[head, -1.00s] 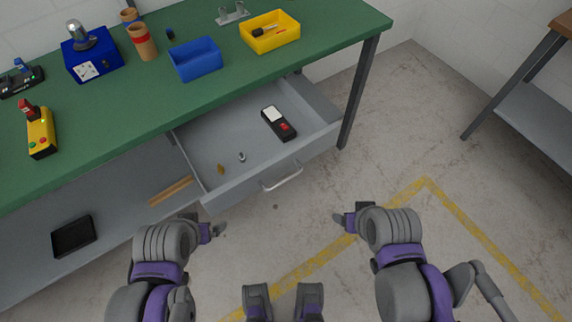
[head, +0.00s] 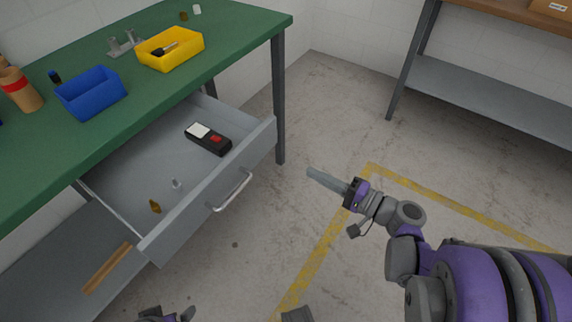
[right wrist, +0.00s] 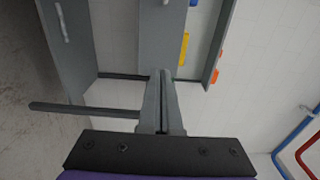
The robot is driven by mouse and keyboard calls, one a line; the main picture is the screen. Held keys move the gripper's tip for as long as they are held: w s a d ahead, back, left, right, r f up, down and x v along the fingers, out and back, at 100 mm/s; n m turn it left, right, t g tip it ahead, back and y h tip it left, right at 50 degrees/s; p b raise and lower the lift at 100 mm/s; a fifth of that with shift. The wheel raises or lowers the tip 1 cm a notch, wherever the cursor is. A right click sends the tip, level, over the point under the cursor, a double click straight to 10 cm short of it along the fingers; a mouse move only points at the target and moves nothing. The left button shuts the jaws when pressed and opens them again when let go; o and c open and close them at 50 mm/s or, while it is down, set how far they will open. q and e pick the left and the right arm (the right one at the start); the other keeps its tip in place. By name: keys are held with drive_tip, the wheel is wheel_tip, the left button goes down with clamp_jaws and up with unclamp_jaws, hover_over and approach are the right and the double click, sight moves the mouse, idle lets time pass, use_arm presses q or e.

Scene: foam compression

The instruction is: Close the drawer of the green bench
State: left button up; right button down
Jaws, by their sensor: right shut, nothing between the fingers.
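The green bench (head: 40,150) stands at the left of the head view. Its grey drawer (head: 190,215) is pulled out, with a curved handle (head: 232,190) on its front. Inside lie a black meter with a red patch (head: 208,138), a small brown item (head: 155,206) and a small pale item (head: 177,184). My right gripper (head: 312,172) is shut and empty, to the right of the drawer front and apart from it. In the right wrist view its fingers (right wrist: 162,75) are together, and the handle (right wrist: 62,22) shows at upper left. Of my left arm only a small part shows at the bottom edge; its fingertips are unclear.
A blue bin (head: 92,95), a yellow bin (head: 170,50) and a cardboard tube (head: 20,90) stand on the bench top. A bench leg (head: 279,100) is right of the drawer. Another table (head: 500,15) stands at upper right. The floor before the drawer is clear.

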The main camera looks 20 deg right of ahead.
sight(261, 147)
drive_tip(key=b+x, duration=0.2)
drive_tip(key=x, duration=1.1)
drive_tip(key=shift+w+a, duration=0.25)
drive_tip(key=shift+w+a, duration=0.1)
drive_tip(key=p+x, duration=0.3)
drive_tip(key=x, duration=2.3)
drive_tip(key=shift+w+a, duration=0.1)
drive_tip(key=shift+w, duration=0.1)
drive_tip(key=shift+r, duration=0.15)
